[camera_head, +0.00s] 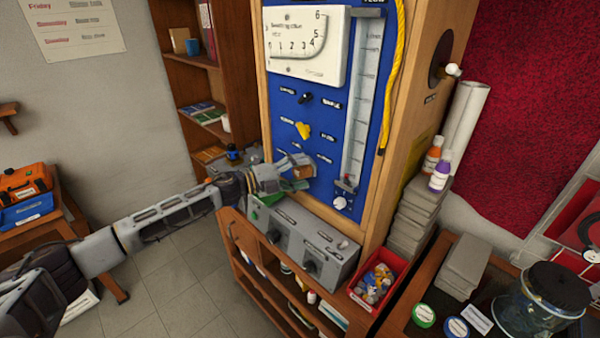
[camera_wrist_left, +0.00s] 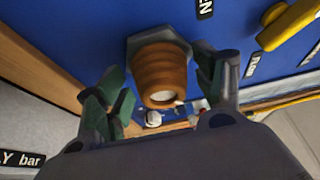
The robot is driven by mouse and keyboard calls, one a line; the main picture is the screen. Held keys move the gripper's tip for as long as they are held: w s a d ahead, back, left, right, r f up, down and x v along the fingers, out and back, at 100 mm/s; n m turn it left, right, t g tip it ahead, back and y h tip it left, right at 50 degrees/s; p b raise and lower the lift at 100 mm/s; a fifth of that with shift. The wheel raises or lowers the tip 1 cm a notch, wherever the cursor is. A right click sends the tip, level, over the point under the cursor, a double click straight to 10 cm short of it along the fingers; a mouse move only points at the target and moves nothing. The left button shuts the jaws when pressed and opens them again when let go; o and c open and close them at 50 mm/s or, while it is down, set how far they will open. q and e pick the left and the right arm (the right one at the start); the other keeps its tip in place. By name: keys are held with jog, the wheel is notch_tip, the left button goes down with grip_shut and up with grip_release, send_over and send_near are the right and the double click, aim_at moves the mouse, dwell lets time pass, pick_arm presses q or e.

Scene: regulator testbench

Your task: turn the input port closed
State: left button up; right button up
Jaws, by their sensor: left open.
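A brass-brown ribbed port (camera_wrist_left: 160,72) with a grey hex base sticks out of the blue panel (camera_head: 330,140). It appears to be the input port; its label is not readable. In the head view it is partly hidden behind my left gripper (camera_head: 292,178). In the left wrist view, the open left gripper (camera_wrist_left: 163,98) has one green-padded finger on each side of the port, with gaps visible. A yellow handle (camera_head: 302,131) is above the port on the panel, and it also shows in the left wrist view (camera_wrist_left: 287,24). My right gripper is not in view.
A grey control box (camera_head: 300,240) stands below the panel, with a red bin (camera_head: 375,285) to its right. A white knob (camera_head: 340,203) and a clear vertical tube (camera_head: 362,90) are right of the port. A black knob (camera_head: 305,98) sits higher up.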

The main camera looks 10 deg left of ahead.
pick_arm(q)
jog(key=v, duration=1.2)
dwell(0.5)
dwell(0.5)
